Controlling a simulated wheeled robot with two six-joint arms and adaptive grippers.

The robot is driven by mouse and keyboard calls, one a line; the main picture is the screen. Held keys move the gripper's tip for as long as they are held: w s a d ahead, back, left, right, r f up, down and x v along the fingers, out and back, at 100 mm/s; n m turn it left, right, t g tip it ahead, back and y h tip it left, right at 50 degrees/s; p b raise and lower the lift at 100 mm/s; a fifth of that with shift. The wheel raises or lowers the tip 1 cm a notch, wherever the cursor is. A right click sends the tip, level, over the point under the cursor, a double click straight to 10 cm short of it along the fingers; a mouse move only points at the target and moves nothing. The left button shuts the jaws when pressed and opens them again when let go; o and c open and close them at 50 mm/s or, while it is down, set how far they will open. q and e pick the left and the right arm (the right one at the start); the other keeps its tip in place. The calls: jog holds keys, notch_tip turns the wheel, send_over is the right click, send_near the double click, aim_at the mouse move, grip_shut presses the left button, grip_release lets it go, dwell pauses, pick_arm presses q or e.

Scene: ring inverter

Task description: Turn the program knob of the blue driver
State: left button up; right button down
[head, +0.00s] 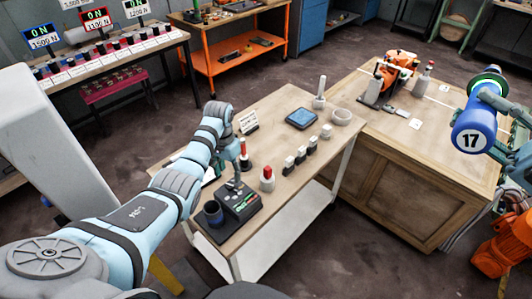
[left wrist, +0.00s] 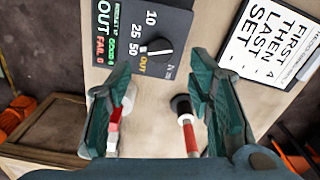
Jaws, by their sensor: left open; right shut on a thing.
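In the left wrist view, a black panel (left wrist: 135,30) carries a dark knob (left wrist: 162,47) with a pale pointer line, and the marks 10, 25, 50 and OUT. Its screen shows green text and a red FAIL 0. In the head view, a dark device (head: 240,207) stands on the near end of the light table. My left gripper (left wrist: 160,78) is open and empty, its fingertips just short of the panel and apart from the knob. My right gripper (head: 491,100) is shut on a blue cylinder (head: 470,137) marked 17.
Red-topped pieces (head: 267,178) stand near the device. A blue tray (head: 301,118), several small blocks (head: 301,154) and a white mortar (head: 341,117) are further back on the table. A printed sign (left wrist: 272,40) stands right of the panel. A wooden cabinet (head: 400,170) is at right.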

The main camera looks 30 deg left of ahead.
aim_at(230, 184)
pick_arm(q)
notch_tip(230, 184, up, 7)
jog(key=shift+f, duration=0.1)
dwell(0.5)
